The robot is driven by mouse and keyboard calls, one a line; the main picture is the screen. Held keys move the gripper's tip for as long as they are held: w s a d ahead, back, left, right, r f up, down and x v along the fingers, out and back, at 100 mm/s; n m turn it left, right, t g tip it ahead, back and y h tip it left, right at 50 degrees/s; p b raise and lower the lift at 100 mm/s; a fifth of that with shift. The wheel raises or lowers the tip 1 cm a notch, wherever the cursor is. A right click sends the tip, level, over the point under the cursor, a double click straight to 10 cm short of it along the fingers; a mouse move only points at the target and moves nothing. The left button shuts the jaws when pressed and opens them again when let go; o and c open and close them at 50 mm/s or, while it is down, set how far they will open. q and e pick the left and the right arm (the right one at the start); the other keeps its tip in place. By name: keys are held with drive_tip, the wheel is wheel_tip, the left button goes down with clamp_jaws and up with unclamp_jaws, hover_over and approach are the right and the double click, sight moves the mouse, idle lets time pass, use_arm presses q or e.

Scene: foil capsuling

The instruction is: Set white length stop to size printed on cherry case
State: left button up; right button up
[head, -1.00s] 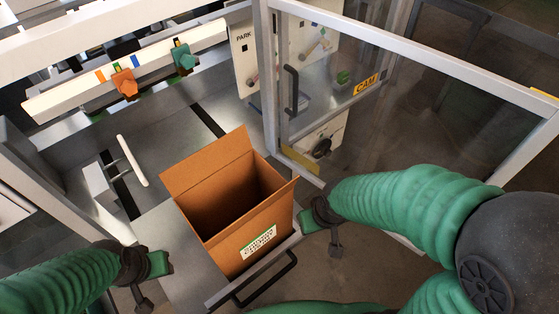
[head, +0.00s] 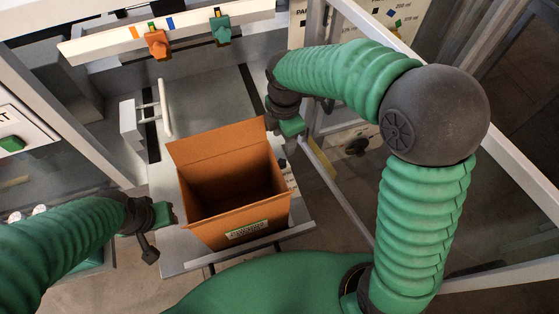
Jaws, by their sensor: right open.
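The case is an open brown cardboard box (head: 232,192), with a small green-edged label (head: 247,230) on its front whose print is too small to read. A white upright bar (head: 164,106) on a rod and white block stands behind the box to the left; it looks like the length stop. My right gripper (head: 290,127) is open and empty at the box's far right corner, well right of the white bar. My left gripper (head: 164,214) is just left of the box; its jaws are too small to judge.
A white rail (head: 190,27) at the back has coloured marks, an orange clamp (head: 157,43) and a teal clamp (head: 221,28). A dark slot (head: 250,92) runs in the grey table (head: 205,85). A framed clear door is on the right, partly behind my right arm.

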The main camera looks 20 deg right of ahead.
sight(281, 163)
drive_tip(key=f+n, duration=0.2)
drive_tip(key=f, duration=0.3)
drive_tip(key=w+f+n, duration=0.1)
drive_tip(key=f, duration=0.4)
drive_tip(key=w+f+n, duration=0.1)
drive_tip(key=f+n, duration=0.1)
drive_tip(key=f, duration=0.3)
drive_tip(key=shift+w+a+f+n, duration=0.1)
drive_tip(key=shift+f+n, duration=0.2)
drive_tip(key=shift+d+f, duration=0.2)
drive_tip(key=shift+f, duration=0.05)
drive_tip(key=shift+d, duration=0.2)
drive_tip(key=shift+a, duration=0.3)
drive_tip(key=c, duration=0.8)
drive_tip(key=shift+c, duration=1.2)
use_arm(q)
drive_tip(key=shift+s+d+r, duration=0.15)
drive_tip(key=shift+s+d, duration=0.05)
drive_tip(key=shift+d, duration=0.05)
use_arm(e)
clamp_jaws()
